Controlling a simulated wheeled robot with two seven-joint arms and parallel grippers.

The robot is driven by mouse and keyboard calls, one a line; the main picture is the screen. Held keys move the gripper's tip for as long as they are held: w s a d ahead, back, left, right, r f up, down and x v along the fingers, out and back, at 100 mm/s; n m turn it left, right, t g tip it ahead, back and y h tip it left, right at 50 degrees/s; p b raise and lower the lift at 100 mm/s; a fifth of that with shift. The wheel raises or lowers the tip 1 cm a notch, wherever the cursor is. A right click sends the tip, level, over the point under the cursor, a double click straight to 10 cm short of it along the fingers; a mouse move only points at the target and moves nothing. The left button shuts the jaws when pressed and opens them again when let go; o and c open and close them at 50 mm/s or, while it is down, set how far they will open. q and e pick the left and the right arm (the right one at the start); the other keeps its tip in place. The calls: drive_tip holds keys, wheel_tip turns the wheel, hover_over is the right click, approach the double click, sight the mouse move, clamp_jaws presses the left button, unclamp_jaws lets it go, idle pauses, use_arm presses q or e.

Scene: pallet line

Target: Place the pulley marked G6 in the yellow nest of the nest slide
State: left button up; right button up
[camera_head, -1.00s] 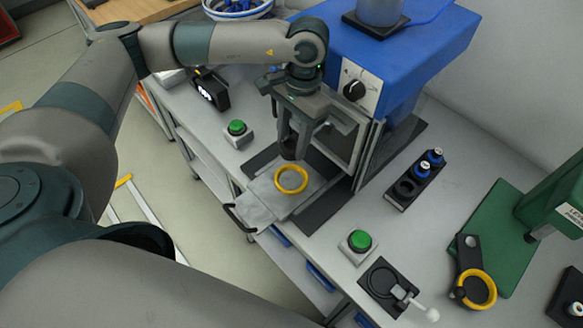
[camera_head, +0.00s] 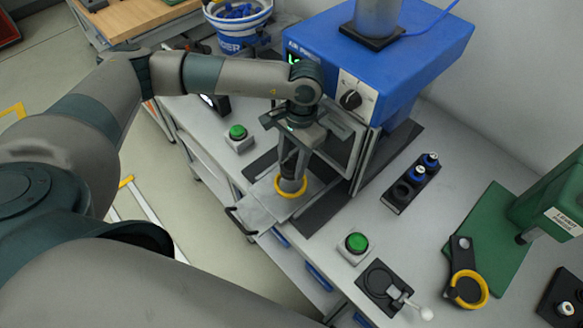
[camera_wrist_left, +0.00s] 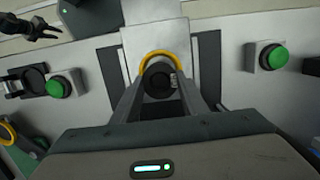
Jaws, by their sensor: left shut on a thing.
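My left gripper (camera_head: 289,172) points down over the nest slide (camera_head: 262,201) and is shut on a dark round pulley (camera_wrist_left: 160,82). The slide's yellow nest (camera_head: 291,194) is a ring directly under the fingertips. In the left wrist view the pulley lies between the fingers, with the yellow nest (camera_wrist_left: 158,55) showing around its far side. A pale marking shows on the pulley but is too small to read. Whether the pulley is seated or just above the nest, I cannot tell. A dark clawed shape, seemingly my right gripper (camera_wrist_left: 46,30), shows at the upper left there.
The blue press (camera_head: 410,60) stands behind the slide. Green buttons (camera_head: 237,132) (camera_head: 357,243) flank it. A black rack (camera_head: 410,185) with blue-topped parts, a black fixture (camera_head: 377,283) with a white-knobbed lever, and a green stand (camera_head: 490,220) are to the right.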

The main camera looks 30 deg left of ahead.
sight(293, 165)
use_arm(q)
drive_tip(key=shift+s+f+p, duration=0.1)
drive_tip(key=shift+f+p, duration=0.8)
drive_tip(key=shift+f, duration=0.95)
drive_tip(key=shift+f+b, duration=0.25)
drive_tip(key=shift+b, duration=0.1)
drive_tip(key=shift+f+b, duration=0.35)
drive_tip(key=shift+b, duration=0.3)
